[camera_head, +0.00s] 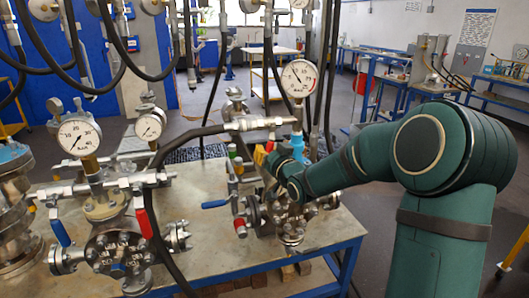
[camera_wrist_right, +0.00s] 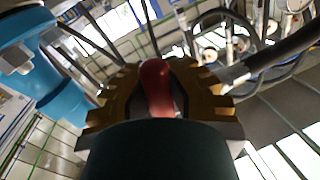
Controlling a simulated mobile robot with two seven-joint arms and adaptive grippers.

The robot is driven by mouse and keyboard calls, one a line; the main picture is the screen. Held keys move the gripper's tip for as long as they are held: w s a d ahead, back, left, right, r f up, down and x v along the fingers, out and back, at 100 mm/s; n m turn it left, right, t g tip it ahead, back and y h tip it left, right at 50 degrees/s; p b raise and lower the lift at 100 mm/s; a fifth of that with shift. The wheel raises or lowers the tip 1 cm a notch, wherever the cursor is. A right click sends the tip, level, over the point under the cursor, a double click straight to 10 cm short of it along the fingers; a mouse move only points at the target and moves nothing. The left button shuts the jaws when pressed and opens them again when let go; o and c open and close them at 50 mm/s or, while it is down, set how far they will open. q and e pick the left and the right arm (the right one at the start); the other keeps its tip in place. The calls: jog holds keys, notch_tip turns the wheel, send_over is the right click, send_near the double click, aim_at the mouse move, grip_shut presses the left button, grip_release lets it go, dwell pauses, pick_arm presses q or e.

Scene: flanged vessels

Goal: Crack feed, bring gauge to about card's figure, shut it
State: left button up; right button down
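A round white gauge (camera_head: 299,77) stands on a blue fitting (camera_head: 297,143) above the right flanged vessel (camera_head: 290,218); its needle points up and left, and its figures are too small to read. My right gripper (camera_head: 266,157) is beside the valves and hoses under this gauge. In the right wrist view its brown toothed fingers (camera_wrist_right: 157,92) close on both sides of a red lever handle (camera_wrist_right: 156,84). The blue fitting also shows there (camera_wrist_right: 62,75). Which valve is the feed, I cannot tell. No card with a figure can be made out. My left gripper is not in view.
A left flanged vessel (camera_head: 119,252) has a larger gauge (camera_head: 80,136), a smaller gauge (camera_head: 150,125), a blue lever (camera_head: 60,232) and a red lever (camera_head: 144,222). A blue lever (camera_head: 214,204) juts out near the middle. Black hoses hang across the metal-topped bench (camera_head: 205,250).

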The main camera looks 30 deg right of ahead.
jog(key=n+b, duration=0.1)
jog(key=d+n+b, duration=0.2)
jog(key=shift+s+f+g+b, duration=0.25)
jog(key=shift+g+b, duration=0.05)
jog(key=shift+b, duration=0.1)
jog(key=c, duration=0.9)
grip_release()
jog(key=shift+o, duration=0.2)
jog(key=s, duration=1.2)
jog(key=shift+a+r, duration=0.2)
jog(key=shift+r, duration=0.2)
